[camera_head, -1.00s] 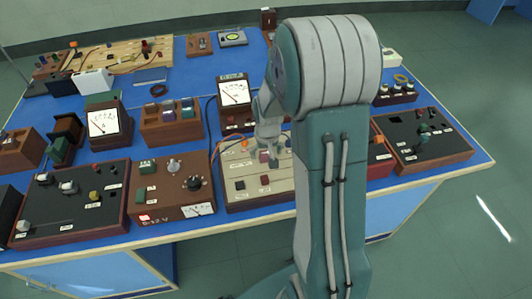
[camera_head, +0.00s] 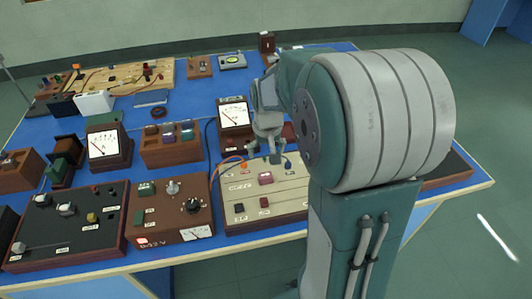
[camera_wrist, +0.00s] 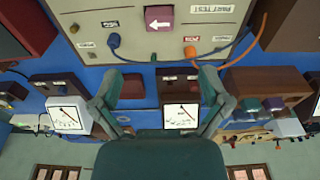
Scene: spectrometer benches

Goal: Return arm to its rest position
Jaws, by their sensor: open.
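My gripper (camera_head: 266,160) is open and empty in the head view, above the back part of a beige panel box (camera_head: 295,203). Its two fingers also show spread apart in the wrist view (camera_wrist: 160,88), with nothing between them. The beige box carries a pink block with a white arrow (camera_wrist: 158,18) and dark switches. My arm's large grey and teal joint covers much of the right side of the head view and hides part of the bench there.
A blue bench top (camera_head: 190,85) is crowded with instruments. A meter (camera_head: 234,113) stands behind the beige box. A brown supply box (camera_head: 170,207) and a dark panel (camera_head: 68,225) are to the left. An orange wire (camera_head: 228,160) runs close by the gripper.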

